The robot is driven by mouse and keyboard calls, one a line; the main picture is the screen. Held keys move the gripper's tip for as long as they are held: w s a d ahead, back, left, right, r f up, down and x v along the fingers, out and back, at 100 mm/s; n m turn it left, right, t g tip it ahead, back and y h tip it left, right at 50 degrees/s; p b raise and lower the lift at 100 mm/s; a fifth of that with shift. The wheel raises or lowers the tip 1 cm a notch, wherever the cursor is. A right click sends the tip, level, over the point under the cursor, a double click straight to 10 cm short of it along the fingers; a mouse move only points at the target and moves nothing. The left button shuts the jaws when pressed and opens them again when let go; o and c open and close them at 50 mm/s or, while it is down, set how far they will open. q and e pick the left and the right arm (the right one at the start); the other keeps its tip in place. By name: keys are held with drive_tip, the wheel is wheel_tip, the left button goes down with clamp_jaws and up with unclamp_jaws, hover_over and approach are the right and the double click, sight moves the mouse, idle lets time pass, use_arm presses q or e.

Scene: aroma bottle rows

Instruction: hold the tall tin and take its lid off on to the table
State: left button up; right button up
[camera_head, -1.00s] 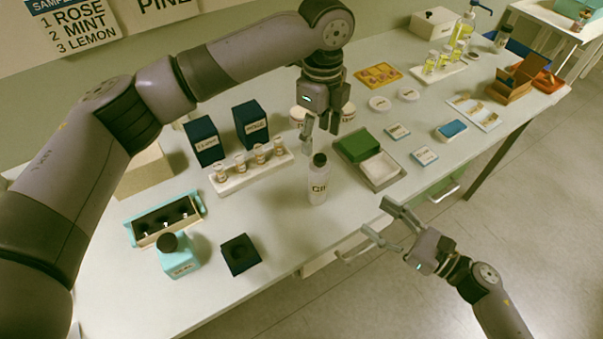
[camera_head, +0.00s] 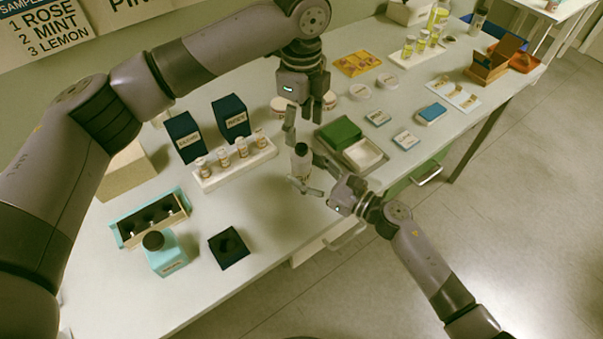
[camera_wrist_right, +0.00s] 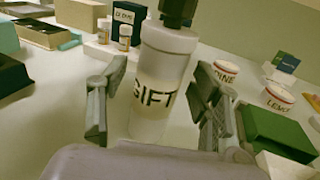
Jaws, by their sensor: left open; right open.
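My left gripper (camera_head: 308,116) is open and empty, pointing down, just above and behind the lid in the head view.
A tray with a green box (camera_head: 340,132) and a white box (camera_head: 362,153) stands close right of the tin. A white rack (camera_head: 235,165) of small vials is to the left.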

drive_tip(key=shift+w+a, duration=0.3)
drive_tip(key=shift+a, duration=0.2)
clamp_jaws()
idle(0.5)
use_arm(q)
drive_tip(key=shift+o, duration=0.3)
